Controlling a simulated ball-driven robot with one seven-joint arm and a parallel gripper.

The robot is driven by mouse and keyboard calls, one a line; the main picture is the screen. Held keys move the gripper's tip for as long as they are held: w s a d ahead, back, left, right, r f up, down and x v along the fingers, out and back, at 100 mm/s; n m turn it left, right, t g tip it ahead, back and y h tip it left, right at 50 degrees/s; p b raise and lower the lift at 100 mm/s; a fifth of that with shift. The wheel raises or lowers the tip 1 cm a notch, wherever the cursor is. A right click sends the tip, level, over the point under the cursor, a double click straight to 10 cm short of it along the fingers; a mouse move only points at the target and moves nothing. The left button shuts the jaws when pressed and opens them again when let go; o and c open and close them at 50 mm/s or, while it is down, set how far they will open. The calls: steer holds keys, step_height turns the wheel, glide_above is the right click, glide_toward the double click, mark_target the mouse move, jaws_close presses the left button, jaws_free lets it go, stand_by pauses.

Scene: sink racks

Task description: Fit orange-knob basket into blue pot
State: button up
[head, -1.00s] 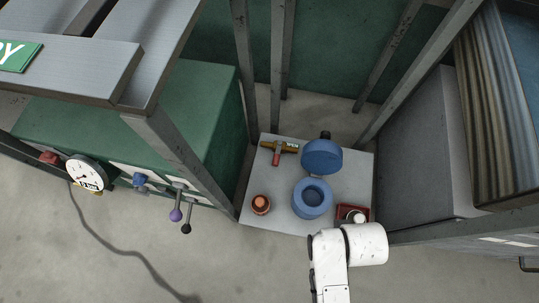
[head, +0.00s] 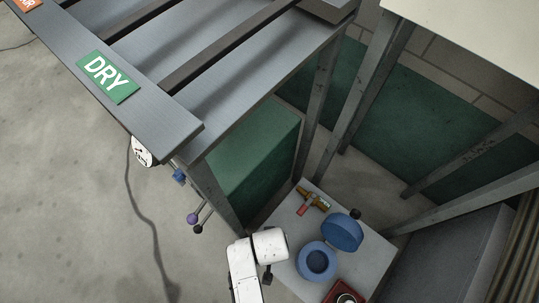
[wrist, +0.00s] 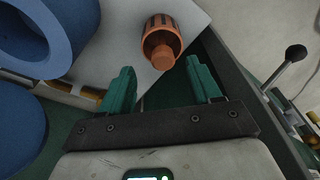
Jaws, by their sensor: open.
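The orange basket with its round orange knob (wrist: 160,50) stands on the pale table, just ahead of my fingertips in the wrist view. My gripper (wrist: 159,78) is open and empty, its two green fingers spread on either side of the knob's line, with the basket slightly beyond them. In the head view my white arm hides the basket. The blue pot (head: 303,261) stands on the table with its round mouth open and its blue lid (head: 342,232) tilted back behind it. In the wrist view the pot (wrist: 62,40) is at upper left.
A brass fitting with a red handle (head: 313,198) lies near the table's back corner. A red tray (head: 331,296) sits at the front right. A grey post and green cabinet (head: 250,160) border the table's left. Levers with round knobs (wrist: 295,53) show at right in the wrist view.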

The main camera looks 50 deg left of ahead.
steer(key=f+b, duration=0.1)
steer(key=f, duration=0.1)
steer(key=a+f+b, duration=0.1)
steer(key=f+b, duration=0.1)
steer(key=f, duration=0.1)
steer(key=shift+w+a+f, duration=0.1)
steer(key=shift+w, duration=0.1)
steer(key=shift+c, duration=0.2)
jaws_close()
